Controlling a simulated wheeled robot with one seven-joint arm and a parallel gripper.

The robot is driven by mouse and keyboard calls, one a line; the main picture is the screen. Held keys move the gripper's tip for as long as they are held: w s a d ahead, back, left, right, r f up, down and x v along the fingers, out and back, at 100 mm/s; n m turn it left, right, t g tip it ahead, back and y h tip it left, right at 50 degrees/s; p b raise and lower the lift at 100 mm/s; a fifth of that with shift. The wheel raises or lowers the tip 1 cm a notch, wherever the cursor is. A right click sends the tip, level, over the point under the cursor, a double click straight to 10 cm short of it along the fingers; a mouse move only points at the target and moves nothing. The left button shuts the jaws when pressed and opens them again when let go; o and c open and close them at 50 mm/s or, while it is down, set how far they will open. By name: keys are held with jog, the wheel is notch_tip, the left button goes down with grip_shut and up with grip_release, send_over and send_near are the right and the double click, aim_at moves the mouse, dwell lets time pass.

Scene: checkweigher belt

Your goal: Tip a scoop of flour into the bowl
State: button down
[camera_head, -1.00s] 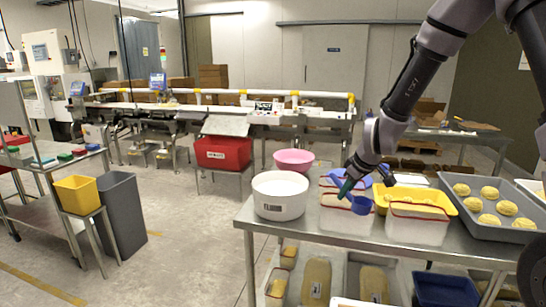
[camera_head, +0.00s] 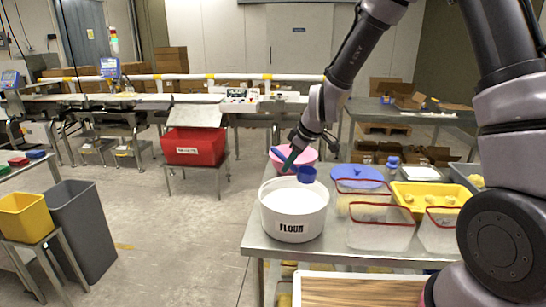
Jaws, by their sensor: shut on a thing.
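My gripper (camera_head: 290,162) is shut on the handle of a blue scoop (camera_head: 307,174). The scoop's cup hangs over the back right rim of a white round tub (camera_head: 293,228) marked FLOUR. I cannot tell whether the cup touches the rim or what is in it. White flour (camera_head: 290,202) shows inside the tub, which stands at the steel table's front left. A pink bowl (camera_head: 310,155) sits behind the tub, partly hidden by my gripper and the scoop.
Clear red-rimmed containers (camera_head: 380,238) stand right of the tub on the steel table (camera_head: 333,252). A blue lid (camera_head: 358,172) and a yellow tray (camera_head: 430,190) lie behind them. A red bin (camera_head: 194,147) stands apart at left, with open floor before it.

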jog(key=shift+w+a+f, duration=0.2)
jog(key=shift+f, duration=6.95)
jog(key=shift+r, duration=0.1)
jog(key=shift+r, duration=6)
